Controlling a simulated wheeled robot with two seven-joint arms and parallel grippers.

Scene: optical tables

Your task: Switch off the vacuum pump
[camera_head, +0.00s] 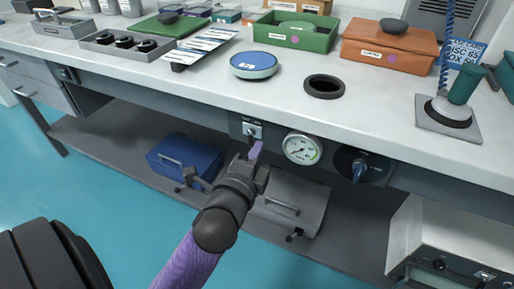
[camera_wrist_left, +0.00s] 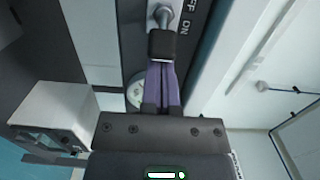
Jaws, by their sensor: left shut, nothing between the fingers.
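A small toggle switch on a light plate (camera_head: 252,130) sits on the bench's front panel, left of the round gauge. In the left wrist view its metal lever (camera_wrist_left: 164,14) shows at the top, beside a label reading OFF and ON. I cannot tell for sure which way the lever is set. My left gripper (camera_head: 255,149) has purple fingers and dark tips, and is shut and empty just below the switch. In the left wrist view its tips (camera_wrist_left: 163,44) are right by the lever; I cannot tell whether they touch. Which unit is the pump is unclear. My right gripper is not in view.
A white gauge (camera_head: 302,148) and a dark dial with a blue handle (camera_head: 357,170) are right of the switch. A blue box (camera_head: 184,160) and a grey case (camera_head: 292,200) stand on the lower shelf. The bench top (camera_head: 200,75) above holds trays and a black ring (camera_head: 323,87).

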